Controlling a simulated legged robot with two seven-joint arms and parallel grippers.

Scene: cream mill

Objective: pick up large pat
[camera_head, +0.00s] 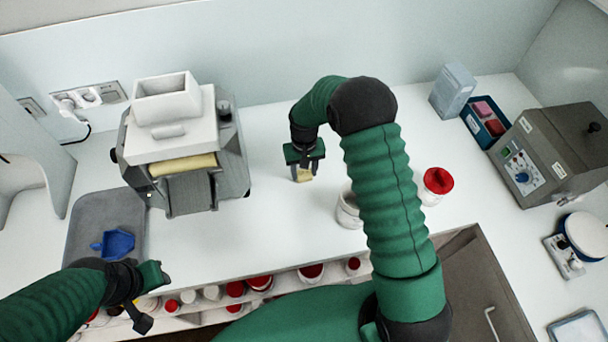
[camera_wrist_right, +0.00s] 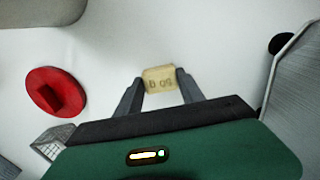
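The pat (camera_head: 304,174) is a small pale yellow block on the white counter, right of the mill. In the right wrist view the block (camera_wrist_right: 158,78) carries a dark "50 g" marking, seen upside down. My right gripper (camera_head: 304,170) points down over it, with one finger on each side. The fingertips (camera_wrist_right: 159,80) lie very close to both sides of the block. I cannot tell whether they press on it, or whether it is clear of the counter. My left gripper (camera_head: 150,297) is open and empty near the front edge at the lower left.
The mill (camera_head: 180,150) stands left of the pat. A white tub (camera_head: 348,210), partly behind my right arm, and a red-lidded jar (camera_head: 438,183) stand to the right. A blue scoop (camera_head: 114,243) lies on a grey mat (camera_head: 85,215). A control box (camera_head: 550,150) stands far right.

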